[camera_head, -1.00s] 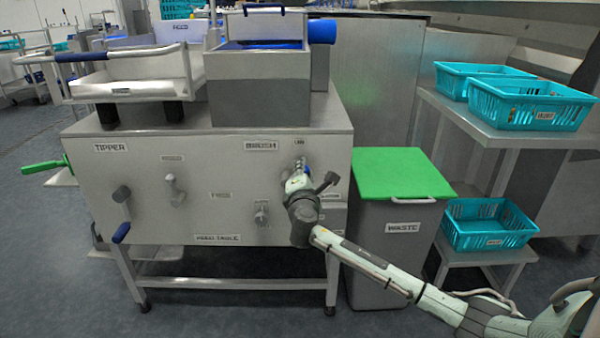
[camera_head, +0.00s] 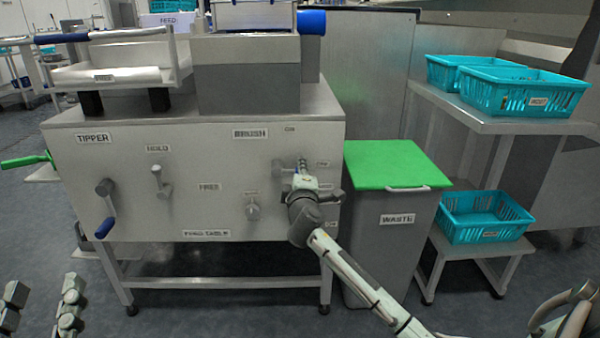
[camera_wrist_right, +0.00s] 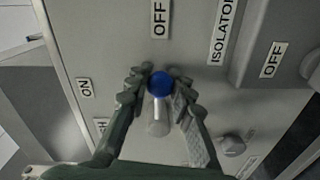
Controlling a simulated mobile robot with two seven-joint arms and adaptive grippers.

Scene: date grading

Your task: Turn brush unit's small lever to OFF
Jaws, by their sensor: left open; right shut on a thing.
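The brush unit's small lever, with a blue knob (camera_wrist_right: 160,83) on a pale metal stem, is between the fingertips of my right gripper (camera_wrist_right: 159,88) in the right wrist view. The gripper is shut on it. In that picture the knob lies on the OFF label (camera_wrist_right: 160,18) side of the lever's base, and the ON label (camera_wrist_right: 85,88) is to the left. In the head view my right gripper (camera_head: 303,172) is at the right part of the front panel (camera_head: 225,165) and largely hides the lever. My left gripper (camera_head: 42,302) is open and empty at the lower left.
A grey knob (camera_head: 253,210), another lever (camera_head: 161,182) and the blue-handled tipper crank (camera_head: 105,208) are on the same panel. The waste bin (camera_head: 392,245) with a green lid stands close to my right arm. Teal crates (camera_head: 485,218) are at the right.

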